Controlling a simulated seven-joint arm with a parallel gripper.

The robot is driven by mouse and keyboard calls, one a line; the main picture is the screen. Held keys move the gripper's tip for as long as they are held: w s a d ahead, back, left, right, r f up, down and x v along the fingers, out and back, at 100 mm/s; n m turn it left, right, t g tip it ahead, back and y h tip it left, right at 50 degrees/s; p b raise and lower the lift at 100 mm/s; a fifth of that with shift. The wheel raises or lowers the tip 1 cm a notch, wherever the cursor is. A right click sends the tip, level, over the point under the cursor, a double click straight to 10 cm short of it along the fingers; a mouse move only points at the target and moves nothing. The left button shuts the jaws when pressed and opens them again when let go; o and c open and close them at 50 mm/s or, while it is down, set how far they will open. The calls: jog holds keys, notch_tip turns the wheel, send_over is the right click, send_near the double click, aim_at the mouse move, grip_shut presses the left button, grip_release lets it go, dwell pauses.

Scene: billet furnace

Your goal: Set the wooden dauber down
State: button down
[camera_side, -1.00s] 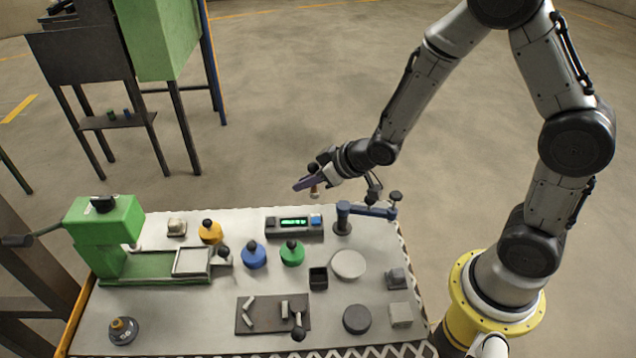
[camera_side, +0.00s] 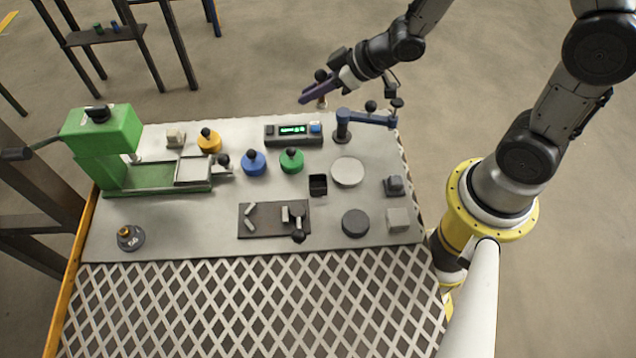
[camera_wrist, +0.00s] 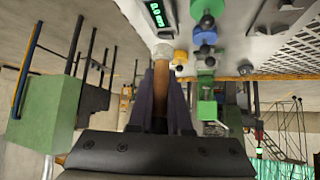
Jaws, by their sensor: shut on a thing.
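The wooden dauber (camera_wrist: 161,92) is a brown stick with a pale tip, held between the two dark fingers in the wrist view. In the side view a small part of it shows below the fingers (camera_side: 322,103). My gripper (camera_side: 309,97) is shut on it, in the air beyond the bench's back edge, behind the device with a green display (camera_side: 293,134). Most of the dauber is hidden by the fingers in the side view.
The bench (camera_side: 110,213) holds a green press (camera_side: 100,140), yellow (camera_side: 209,144), blue (camera_side: 253,165) and green (camera_side: 291,164) knobbed containers. A blue jointed arm on a post (camera_side: 366,118) stands close right of my gripper. A pale round disc (camera_side: 347,172) lies bare.

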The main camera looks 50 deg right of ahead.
jog(key=s+a+r+n+g+y, duration=0.15)
jog(key=s+n, duration=0.25)
jog(key=s, duration=0.6)
jog(key=s+a+n+g+y, duration=0.3)
jog(key=s+n, duration=0.1)
jog(key=s, duration=0.7)
send_over(318, 185)
jog(key=a, duration=0.2)
jog(key=shift+t, duration=0.25)
notch_tip(318, 185, down, 9)
jog(key=shift+r, duration=0.15)
jog(key=shift+w+f, duration=0.1)
jog(key=shift+f, duration=0.1)
jog(key=shift+w+a+f, duration=0.1)
jog(key=shift+f, duration=1.6)
jog(key=shift+f, duration=0.45)
